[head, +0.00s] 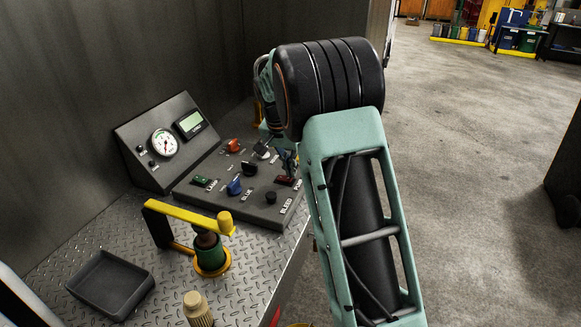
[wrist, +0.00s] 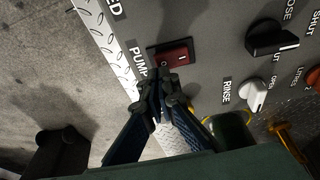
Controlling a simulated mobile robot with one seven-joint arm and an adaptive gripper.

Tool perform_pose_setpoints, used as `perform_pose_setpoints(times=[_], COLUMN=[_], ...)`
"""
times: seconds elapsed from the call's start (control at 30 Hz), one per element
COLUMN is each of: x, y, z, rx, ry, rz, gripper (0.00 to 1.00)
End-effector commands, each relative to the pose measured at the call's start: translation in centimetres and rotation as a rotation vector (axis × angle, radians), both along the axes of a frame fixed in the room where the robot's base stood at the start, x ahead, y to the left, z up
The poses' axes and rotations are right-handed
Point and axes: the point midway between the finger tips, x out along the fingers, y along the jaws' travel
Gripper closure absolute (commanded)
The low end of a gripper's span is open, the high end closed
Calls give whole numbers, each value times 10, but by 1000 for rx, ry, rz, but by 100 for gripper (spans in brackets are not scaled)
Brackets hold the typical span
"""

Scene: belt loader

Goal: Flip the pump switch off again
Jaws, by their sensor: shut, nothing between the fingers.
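The pump switch (wrist: 177,54) is a red rocker in a black frame on the grey control panel, beside the word PUMP. It also shows in the head view (head: 285,181) at the panel's right edge. A light mark shows on its right half and a round mark on its left half; I cannot tell which side is pressed in. My gripper (wrist: 163,88) is shut and empty, with its fingertips right at the round-marked end of the switch. I cannot tell if they touch it. In the head view my gripper (head: 289,162) points down just above the switch.
Near the switch are a black knob (wrist: 272,40), a white rinse knob (wrist: 254,94), a blue knob (head: 234,186) and a green lamp switch (head: 201,182). A gauge box (head: 165,143) stands behind. A yellow-handled valve (head: 187,215) and black tray (head: 110,284) are in front.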

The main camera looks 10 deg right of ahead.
Motion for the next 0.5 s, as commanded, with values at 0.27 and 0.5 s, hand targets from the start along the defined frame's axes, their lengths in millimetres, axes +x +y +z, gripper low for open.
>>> perform_pose_setpoints(times=[0.27, 0.5], x=[-3, -3], y=[-6, -4], z=[-13, -10], rx=[71, 97], ry=[-45, -62], rz=[-5, 1], gripper=[100, 100])
